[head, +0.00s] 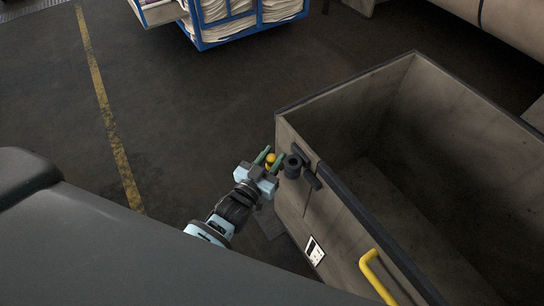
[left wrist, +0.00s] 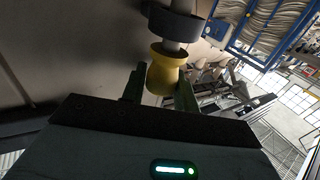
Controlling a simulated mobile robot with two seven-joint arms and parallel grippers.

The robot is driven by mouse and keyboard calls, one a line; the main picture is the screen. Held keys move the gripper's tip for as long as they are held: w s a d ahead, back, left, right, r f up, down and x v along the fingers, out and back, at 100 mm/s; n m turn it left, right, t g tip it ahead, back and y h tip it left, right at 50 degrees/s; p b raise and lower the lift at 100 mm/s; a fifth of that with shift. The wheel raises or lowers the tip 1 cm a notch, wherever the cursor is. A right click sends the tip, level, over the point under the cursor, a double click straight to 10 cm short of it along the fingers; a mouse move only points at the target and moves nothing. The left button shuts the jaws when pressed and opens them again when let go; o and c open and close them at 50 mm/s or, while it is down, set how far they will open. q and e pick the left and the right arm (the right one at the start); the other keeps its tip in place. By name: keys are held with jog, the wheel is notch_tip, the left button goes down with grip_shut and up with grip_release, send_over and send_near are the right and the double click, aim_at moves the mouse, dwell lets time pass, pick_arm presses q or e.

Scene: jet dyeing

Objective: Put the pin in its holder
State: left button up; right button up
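The pin has a yellow knob (left wrist: 165,72), which also shows in the head view (head: 270,157). My left gripper (head: 270,158) has its two green fingers on either side of the knob, seemingly touching it, and it also shows in the left wrist view (left wrist: 160,88). A short grey shaft (left wrist: 172,46) runs from the knob to a dark round collar (left wrist: 176,26), the likely holder. The collar also shows in the head view (head: 292,167), on the cart's outer wall. How deep the shaft sits in the collar I cannot tell. My right gripper is not in view.
The large open cart (head: 430,63) is empty where I see inside; its near wall has a dark rim, a yellow handle (head: 372,272) and a label (head: 314,250). A blue-framed cart with pale cloth (head: 240,18) stands at the back. The floor left of the cart is clear.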

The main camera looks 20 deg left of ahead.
pick_arm(q)
jog(key=o, duration=0.4)
jog(key=shift+d, duration=0.1)
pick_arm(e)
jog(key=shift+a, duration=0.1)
pick_arm(q)
jog(key=shift+d, duration=0.1)
jog(key=shift+s, duration=0.1)
jog(key=shift+s+a, duration=0.4)
jog(key=shift+s, duration=0.85)
jog(key=shift+s+a, duration=0.35)
jog(key=shift+s, duration=0.9)
jog(key=shift+s+a, duration=0.4)
jog(key=shift+s, duration=0.85)
jog(key=shift+f, duration=0.1)
